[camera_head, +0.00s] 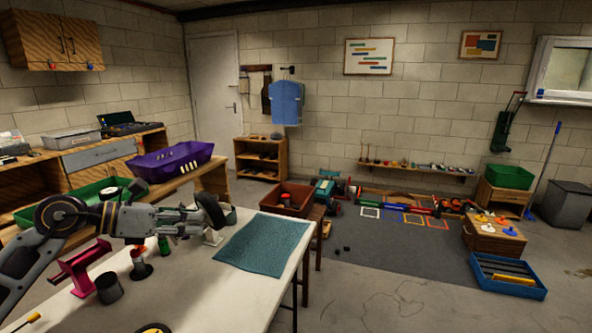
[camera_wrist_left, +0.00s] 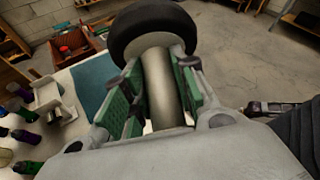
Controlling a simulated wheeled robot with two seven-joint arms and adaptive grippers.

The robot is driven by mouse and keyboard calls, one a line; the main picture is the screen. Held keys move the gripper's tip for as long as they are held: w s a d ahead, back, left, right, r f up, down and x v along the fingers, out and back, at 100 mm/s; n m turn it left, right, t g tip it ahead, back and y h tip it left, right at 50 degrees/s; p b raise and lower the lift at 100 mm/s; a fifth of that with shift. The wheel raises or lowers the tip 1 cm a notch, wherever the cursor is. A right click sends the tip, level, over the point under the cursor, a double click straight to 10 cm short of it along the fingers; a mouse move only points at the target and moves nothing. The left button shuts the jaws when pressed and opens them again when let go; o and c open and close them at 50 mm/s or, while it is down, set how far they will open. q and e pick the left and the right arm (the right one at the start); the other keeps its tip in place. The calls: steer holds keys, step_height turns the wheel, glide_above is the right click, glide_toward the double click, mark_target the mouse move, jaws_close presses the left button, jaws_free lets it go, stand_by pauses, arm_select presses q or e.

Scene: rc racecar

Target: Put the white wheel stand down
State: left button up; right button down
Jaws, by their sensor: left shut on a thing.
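My left gripper (camera_head: 190,220) is shut on a pale, off-white post (camera_wrist_left: 160,88), which I take to be the white wheel stand. The post lies between the green finger pads in the left wrist view (camera_wrist_left: 155,95). A black tyre (camera_wrist_left: 152,28) is at the post's far end; it also shows in the head view (camera_head: 211,209). The gripper holds it over the white-topped table (camera_head: 205,295), near the teal mat (camera_head: 265,243). Another white bracket-shaped piece (camera_wrist_left: 48,95) stands on the table.
The teal mat is bare. A purple bin (camera_head: 172,160) stands behind on a wooden bench. The table's right edge drops to the floor.

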arm_select(q)
steer(key=s+d+f, duration=0.1)
steer(key=s+f, duration=0.2)
steer(key=f, duration=0.4)
steer(key=s+d+f, duration=0.1)
steer(key=s+f, duration=0.2)
steer(key=f, duration=0.4)
steer(key=shift+s+f, duration=0.25)
steer(key=shift+f, duration=0.1)
stand_by(0.5)
steer(key=shift+d+r, duration=0.1)
arm_select(e)
steer(key=shift+s+d+f, duration=0.1)
steer(key=shift+s+f, duration=0.05)
stand_by(1.7)
